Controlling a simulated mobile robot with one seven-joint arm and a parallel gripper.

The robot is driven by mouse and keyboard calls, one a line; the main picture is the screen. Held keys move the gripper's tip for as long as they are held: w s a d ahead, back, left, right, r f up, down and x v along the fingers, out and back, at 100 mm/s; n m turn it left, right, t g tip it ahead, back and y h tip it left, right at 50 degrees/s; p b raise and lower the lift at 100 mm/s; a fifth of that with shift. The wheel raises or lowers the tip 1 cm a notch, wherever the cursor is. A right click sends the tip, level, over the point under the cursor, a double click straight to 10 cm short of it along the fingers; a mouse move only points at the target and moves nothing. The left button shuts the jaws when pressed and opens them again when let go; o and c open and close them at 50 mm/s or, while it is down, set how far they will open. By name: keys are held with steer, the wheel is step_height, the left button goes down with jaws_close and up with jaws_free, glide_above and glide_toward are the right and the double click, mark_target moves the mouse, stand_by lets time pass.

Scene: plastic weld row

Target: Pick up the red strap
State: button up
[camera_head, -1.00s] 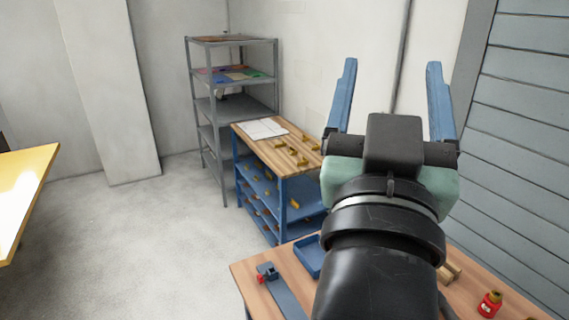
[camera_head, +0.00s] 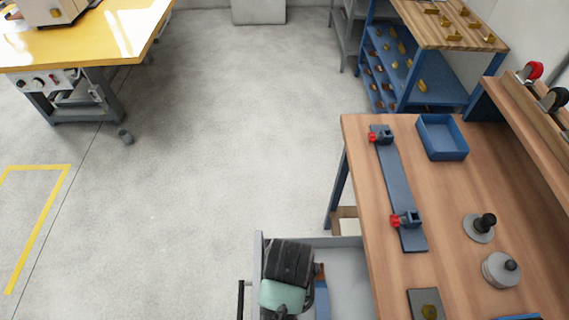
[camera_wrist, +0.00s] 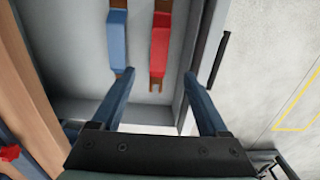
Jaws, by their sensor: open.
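The red strap (camera_wrist: 160,36) lies in an open grey drawer (camera_head: 350,243) under the workbench; it has brown ends and shows only in the wrist view. A blue strap (camera_wrist: 117,36) lies beside it, to its left. My gripper (camera_wrist: 159,76) is open and empty over the drawer, pointing down. In the wrist view the lower brown end of the red strap appears between the two fingertips, with the strap still below them. In the head view my gripper (camera_head: 285,285) is seen from above and hides the red strap and its own fingers.
The drawer walls stand close around the straps, with a dark handle (camera_wrist: 219,60) on the outer front. The wooden bench top (camera_head: 450,210) overhangs beside the drawer and carries a blue tray (camera_head: 443,155) and a clamp rail (camera_head: 398,190). Floor to the left is clear.

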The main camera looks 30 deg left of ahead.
step_height(320, 180, down, 11)
steer(key=shift+f+b, duration=0.15)
steer(key=shift+b, duration=0.6)
jaws_close()
